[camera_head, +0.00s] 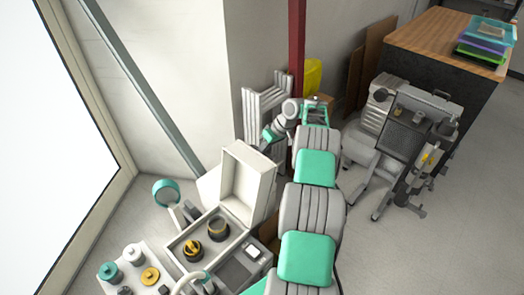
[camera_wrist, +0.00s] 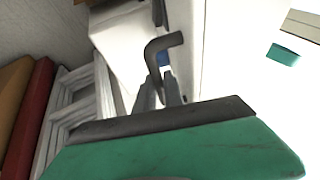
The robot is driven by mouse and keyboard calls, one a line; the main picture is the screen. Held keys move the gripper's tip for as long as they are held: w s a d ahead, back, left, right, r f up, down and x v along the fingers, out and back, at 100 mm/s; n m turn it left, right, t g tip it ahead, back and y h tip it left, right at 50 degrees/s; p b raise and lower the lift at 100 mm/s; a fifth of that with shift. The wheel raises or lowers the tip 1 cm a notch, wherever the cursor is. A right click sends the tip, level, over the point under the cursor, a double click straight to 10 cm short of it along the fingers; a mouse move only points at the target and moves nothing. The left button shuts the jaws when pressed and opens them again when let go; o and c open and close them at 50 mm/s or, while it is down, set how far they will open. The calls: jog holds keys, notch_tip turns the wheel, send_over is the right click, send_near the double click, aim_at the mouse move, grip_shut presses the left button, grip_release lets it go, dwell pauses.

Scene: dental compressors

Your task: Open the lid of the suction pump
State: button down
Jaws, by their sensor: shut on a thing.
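The suction pump is a white box (camera_head: 176,243) at the lower middle of the head view, with two dark round parts with yellow inside. Its white lid (camera_head: 247,173) stands raised and roughly upright at the back of the box, its hollow inner side showing. My gripper (camera_head: 265,147) is by the lid's upper right edge, partly hidden there. In the wrist view my gripper (camera_wrist: 163,80) is shut, its grey fingers close together at a dark L-shaped handle (camera_wrist: 162,43) beside the white lid surface (camera_wrist: 215,55). The exact contact is hard to see.
White slatted frames (camera_head: 262,112) and a red post (camera_head: 297,45) stand close behind my gripper. A grey wheeled machine (camera_head: 408,130) and a wooden-topped counter (camera_head: 440,42) are to the right. Teal and yellow-topped parts (camera_head: 150,276) lie at lower left.

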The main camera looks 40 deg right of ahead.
jog(key=shift+d, duration=0.1)
jog(key=c, duration=1.6)
grip_release()
jog(key=shift+d+r, duration=0.1)
jog(key=shift+o, duration=0.7)
jog(key=p+v, duration=0.1)
jog(key=v, duration=0.6)
jog(key=shift+s+r, duration=0.2)
jog(key=shift+r, duration=0.15)
